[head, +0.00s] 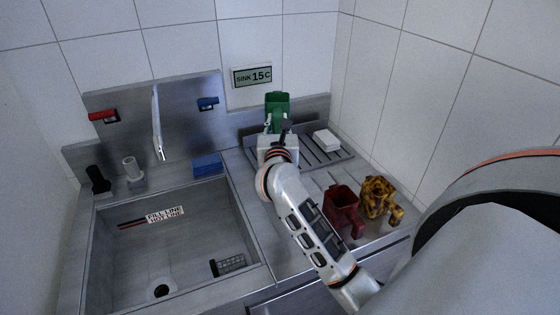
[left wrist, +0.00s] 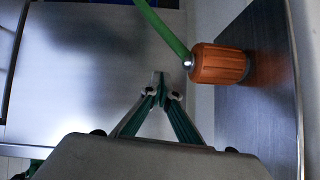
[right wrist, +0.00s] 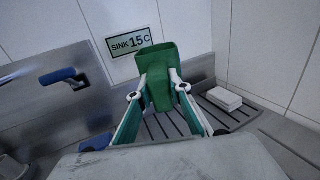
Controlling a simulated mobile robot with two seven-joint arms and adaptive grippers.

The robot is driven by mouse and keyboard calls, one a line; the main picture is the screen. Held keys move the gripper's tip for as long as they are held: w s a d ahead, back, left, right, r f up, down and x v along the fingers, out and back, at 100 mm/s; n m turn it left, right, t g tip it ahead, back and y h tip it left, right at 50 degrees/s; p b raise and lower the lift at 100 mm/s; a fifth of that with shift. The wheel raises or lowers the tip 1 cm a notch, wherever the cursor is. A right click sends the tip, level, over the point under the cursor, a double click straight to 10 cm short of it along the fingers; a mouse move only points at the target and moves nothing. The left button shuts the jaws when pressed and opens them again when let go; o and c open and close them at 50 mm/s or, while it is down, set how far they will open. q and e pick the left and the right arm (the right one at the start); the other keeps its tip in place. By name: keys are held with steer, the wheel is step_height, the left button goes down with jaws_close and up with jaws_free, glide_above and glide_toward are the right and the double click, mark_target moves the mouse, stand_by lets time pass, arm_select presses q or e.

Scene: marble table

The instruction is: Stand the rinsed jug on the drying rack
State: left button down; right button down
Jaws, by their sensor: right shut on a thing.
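The green jug (head: 278,101) is at the back of the drying rack (head: 325,157), near the wall. My right gripper (head: 278,128) is shut on it from the front. In the right wrist view the green jug (right wrist: 156,68) looks upright between the two fingers of my right gripper (right wrist: 158,92). Whether its base touches the rack bars is hidden by the gripper. My left gripper (left wrist: 160,88) shows only in its own wrist view, with its fingertips together and nothing between them.
A white block (head: 326,139) lies on the rack's right part. A dark red jug (head: 342,208) and a mottled yellow-brown jug (head: 379,198) stand on the counter in front. The sink (head: 170,250) is at left, with a blue sponge-like block (head: 207,165) behind. An orange handle (left wrist: 218,64) is near my left gripper.

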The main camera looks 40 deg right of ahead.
step_height(320, 180, down, 15)
steer(key=shift+f+b, duration=0.15)
steer(key=shift+b, duration=0.75)
steer(key=shift+f, duration=0.15)
arm_select(q)
steer(key=shift+w+d+r+h, duration=0.15)
steer(key=shift+w+d+h, duration=0.1)
steer(key=shift+d, duration=0.2)
steer(key=shift+w+d+r+h, duration=0.15)
steer(key=shift+w+d, duration=0.05)
steer(key=shift+d, duration=0.2)
